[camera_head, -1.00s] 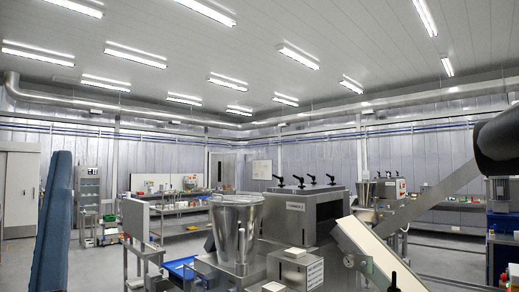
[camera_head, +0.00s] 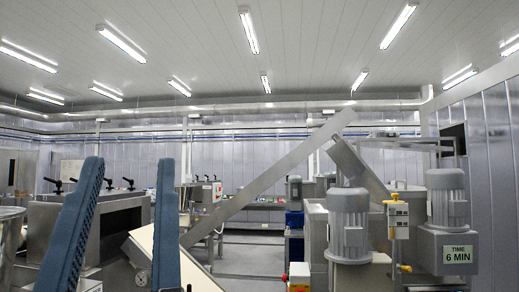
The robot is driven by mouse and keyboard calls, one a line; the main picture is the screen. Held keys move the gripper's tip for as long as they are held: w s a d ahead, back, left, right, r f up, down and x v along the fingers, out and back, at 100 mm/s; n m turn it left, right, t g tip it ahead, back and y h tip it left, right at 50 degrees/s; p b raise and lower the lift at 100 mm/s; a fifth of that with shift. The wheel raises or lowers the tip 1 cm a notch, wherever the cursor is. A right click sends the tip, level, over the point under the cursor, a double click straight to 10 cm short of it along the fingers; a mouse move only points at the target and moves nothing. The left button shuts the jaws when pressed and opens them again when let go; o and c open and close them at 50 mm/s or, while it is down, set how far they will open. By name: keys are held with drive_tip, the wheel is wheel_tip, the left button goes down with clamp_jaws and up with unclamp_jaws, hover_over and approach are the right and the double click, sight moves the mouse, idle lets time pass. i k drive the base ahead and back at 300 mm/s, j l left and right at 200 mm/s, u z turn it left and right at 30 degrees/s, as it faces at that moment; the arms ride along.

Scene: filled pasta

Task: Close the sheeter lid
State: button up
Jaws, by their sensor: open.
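My gripper (camera_head: 129,165) stands at the lower left as two blue ribbed fingers pointing up, wide apart, with nothing gripped between them. I cannot tell for sure which part is the sheeter lid. One candidate is a raised, tilted grey metal panel (camera_head: 358,165) above the machine (camera_head: 315,235) with grey motors at right. Another is a cream, slanted panel (camera_head: 195,268) edged in metal, low behind my right finger, beside a round dial (camera_head: 141,277). My fingers partly hide that slanted panel and look apart from the grey panel.
A long metal beam (camera_head: 265,175) slopes up to the right across the middle. A steel machine with black handles (camera_head: 58,185) is at left. Grey floor (camera_head: 245,255) shows between.

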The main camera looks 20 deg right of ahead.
sight(357, 171)
drive_tip(key=i+z, duration=0.9)
drive_tip(key=i+j+z, duration=0.3)
drive_tip(key=z, duration=0.15)
drive_tip(key=i, duration=0.1)
